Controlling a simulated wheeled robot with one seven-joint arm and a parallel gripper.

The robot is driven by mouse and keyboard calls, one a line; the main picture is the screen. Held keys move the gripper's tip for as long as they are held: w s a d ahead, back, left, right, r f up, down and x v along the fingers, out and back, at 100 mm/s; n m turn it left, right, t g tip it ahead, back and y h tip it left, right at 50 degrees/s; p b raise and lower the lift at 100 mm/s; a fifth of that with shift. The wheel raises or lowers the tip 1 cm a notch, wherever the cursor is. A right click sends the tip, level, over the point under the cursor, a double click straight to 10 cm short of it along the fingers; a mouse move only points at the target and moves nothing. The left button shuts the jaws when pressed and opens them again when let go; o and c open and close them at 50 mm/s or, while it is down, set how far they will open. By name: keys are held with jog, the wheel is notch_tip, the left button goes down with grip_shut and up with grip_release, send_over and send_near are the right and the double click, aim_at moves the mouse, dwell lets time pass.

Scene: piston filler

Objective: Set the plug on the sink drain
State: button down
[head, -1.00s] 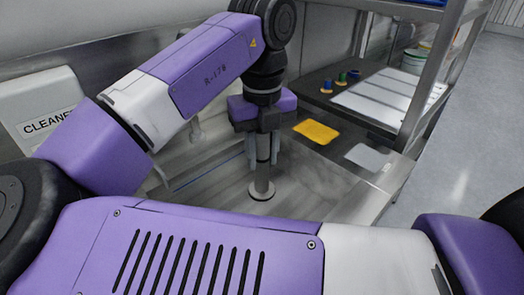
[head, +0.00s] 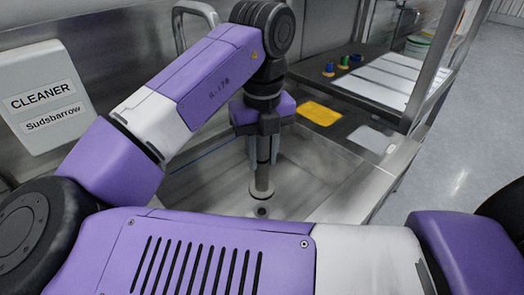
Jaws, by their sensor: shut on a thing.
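The plug (head: 262,181) is a grey upright post with a round flange at its foot. My gripper (head: 263,160) is shut on the plug's upper part and holds it upright over the sink basin (head: 215,186). The sink drain (head: 262,211), a small ring with a dark hole, shows in the basin floor just below the flange in the picture. The flange looks apart from the drain; how high it is above the floor I cannot tell. My forearm hides part of the basin's near side.
A white cleaner box (head: 48,95) hangs on the wall at left. A faucet (head: 195,15) stands behind my arm. A yellow cloth or sponge (head: 320,113) and a light pad (head: 372,139) lie right of the basin, near small coloured caps (head: 344,61) and a metal shelf post (head: 432,65).

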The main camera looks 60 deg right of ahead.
aim_at(262, 182)
jog(key=shift+f+b, duration=2.45)
jog(key=shift+f, duration=1.65)
jog(key=shift+f+p, duration=0.15)
jog(key=shift+p, duration=0.15)
jog(key=c, duration=0.6)
grip_release()
jog(key=shift+r+p, duration=9.2)
jog(key=shift+r, duration=1.3)
